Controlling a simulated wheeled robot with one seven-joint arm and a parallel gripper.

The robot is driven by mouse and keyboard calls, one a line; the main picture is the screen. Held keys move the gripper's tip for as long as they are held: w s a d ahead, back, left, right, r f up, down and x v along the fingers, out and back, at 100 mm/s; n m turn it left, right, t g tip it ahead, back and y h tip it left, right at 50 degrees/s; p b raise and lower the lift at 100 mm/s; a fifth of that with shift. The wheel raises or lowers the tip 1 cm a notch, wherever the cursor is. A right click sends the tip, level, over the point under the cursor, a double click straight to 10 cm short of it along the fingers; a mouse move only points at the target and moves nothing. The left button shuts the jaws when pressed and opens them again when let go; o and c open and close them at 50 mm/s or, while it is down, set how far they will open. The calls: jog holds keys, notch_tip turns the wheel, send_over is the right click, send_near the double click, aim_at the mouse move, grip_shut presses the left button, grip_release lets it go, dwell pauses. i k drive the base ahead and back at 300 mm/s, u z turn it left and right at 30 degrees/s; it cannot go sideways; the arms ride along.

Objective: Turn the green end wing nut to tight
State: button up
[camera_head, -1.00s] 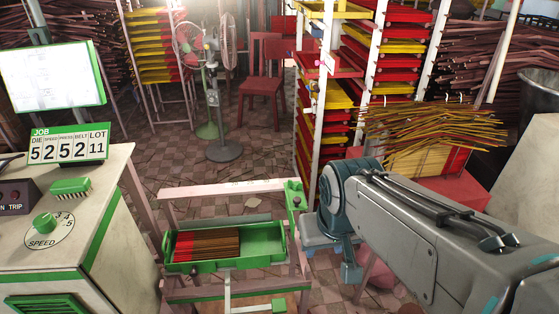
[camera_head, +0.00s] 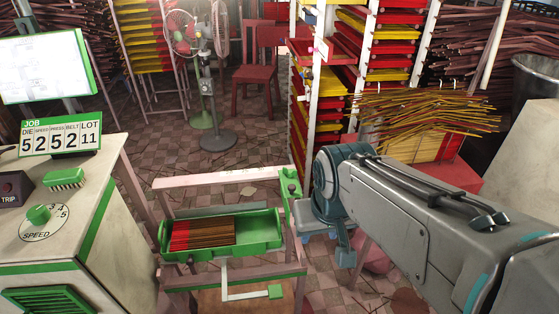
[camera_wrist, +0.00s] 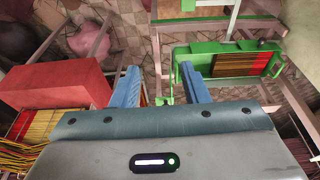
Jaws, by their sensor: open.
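A green end bracket (camera_head: 289,207) stands at the right end of the pale rail in the head view. A small dark knob (camera_head: 292,188) shows on it; I cannot tell for sure whether this is the wing nut, or how tight it is. My gripper (camera_head: 341,247) hangs to the right of the bracket, apart from it, partly hidden by my arm. In the wrist view my gripper (camera_wrist: 160,86) is open, with two blue fingers well apart and nothing held between them. Green frame parts lie beyond the fingers there.
A green tray (camera_head: 270,243) of incense sticks (camera_head: 215,232) sits on the pink frame. A crank with a green grip (camera_head: 275,291) hangs below. A control cabinet (camera_head: 105,220) stands left. A red box (camera_wrist: 60,82) and drying racks (camera_head: 385,50) are nearby.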

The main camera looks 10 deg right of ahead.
aim_at(289, 175)
jog(key=z, duration=0.5)
jog(key=k, duration=1.05)
jog(key=u, duration=0.6)
jog(key=i, duration=1.45)
jog(key=z, duration=0.55)
